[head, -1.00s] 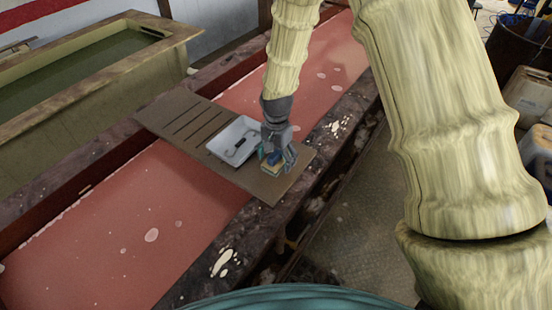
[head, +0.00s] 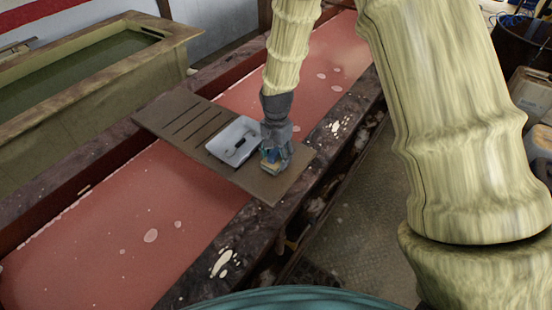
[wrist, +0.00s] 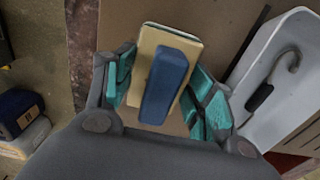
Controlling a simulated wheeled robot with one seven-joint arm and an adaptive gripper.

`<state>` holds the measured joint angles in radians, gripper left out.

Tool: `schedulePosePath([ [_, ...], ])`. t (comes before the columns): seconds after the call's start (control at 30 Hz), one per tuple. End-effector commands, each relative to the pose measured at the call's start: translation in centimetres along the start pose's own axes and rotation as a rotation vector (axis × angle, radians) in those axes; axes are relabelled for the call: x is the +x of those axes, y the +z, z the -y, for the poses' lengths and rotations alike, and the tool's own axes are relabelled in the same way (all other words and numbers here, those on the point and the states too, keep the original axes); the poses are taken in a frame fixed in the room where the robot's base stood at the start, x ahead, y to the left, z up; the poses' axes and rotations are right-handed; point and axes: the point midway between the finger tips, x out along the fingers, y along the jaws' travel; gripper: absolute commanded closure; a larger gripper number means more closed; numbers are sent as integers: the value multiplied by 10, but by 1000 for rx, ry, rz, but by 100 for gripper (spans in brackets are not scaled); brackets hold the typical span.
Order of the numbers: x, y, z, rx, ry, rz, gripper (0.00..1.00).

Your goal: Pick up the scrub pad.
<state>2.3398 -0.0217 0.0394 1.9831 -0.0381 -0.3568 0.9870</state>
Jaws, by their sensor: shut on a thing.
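The scrub pad (wrist: 167,75) is a tan-yellow slab with a blue block handle on top. In the wrist view it lies between the teal-padded fingers of my gripper (wrist: 160,95). The fingers are closed in on its two sides, though a small gap seems to show in the picture on the left. In the head view my gripper (head: 272,158) points down at the right end of the brown board (head: 285,185), with the pad (head: 270,165) low between its fingers and partly hidden. The pad is at or just above the board; I cannot tell which.
A white tray (head: 222,147) with a dark-handled item in it stands on the board just left of my gripper. The slotted board spans a trough of red liquid (head: 110,235). A tank of green water (head: 80,70) is at the back left.

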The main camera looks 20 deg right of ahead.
Motion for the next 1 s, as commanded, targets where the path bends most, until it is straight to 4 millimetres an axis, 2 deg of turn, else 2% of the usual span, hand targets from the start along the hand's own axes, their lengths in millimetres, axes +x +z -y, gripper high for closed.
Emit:
schedulePosePath([
  [0.27, -24, 0, 0, 0, -1, -1, 70],
  [0.8, -32, 78, -80, -1, 0, -1, 70],
  [1.0, -36, 99, -101, 0, 0, -1, 70],
])
